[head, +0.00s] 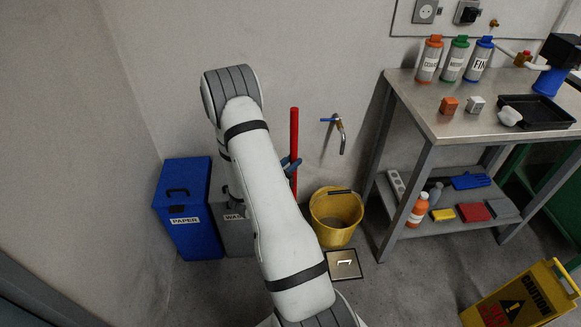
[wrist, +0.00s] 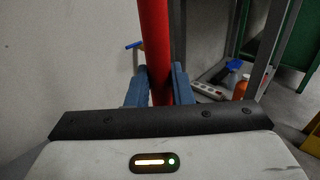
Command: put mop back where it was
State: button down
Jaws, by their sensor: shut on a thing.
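The mop shows as an upright red handle (head: 294,140) in front of the back wall, left of the tap. In the wrist view the red handle (wrist: 155,45) stands between the blue fingers of my gripper (wrist: 159,84), which is shut on it. In the head view my gripper (head: 291,166) is partly hidden behind my arm, with blue finger parts showing at the handle. The mop's lower end is hidden behind my arm, so I cannot tell whether it touches the floor or the bucket. A yellow bucket (head: 325,228) stands on the floor just right of the handle.
A blue paper bin (head: 184,225) and a grey waste bin (head: 236,238) stand left of my arm. A tap (head: 340,135) juts from the wall. A metal table (head: 437,122) with a lower shelf (head: 440,228) stands right. A yellow caution sign (head: 520,297) is front right.

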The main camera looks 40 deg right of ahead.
jog(key=shift+w, duration=0.15)
jog(key=shift+f, duration=0.1)
jog(key=c, duration=1.7)
grip_release()
jog(key=shift+f, duration=0.15)
jog(key=shift+c, duration=0.2)
jog(key=o, duration=0.5)
jog(key=shift+c, duration=0.2)
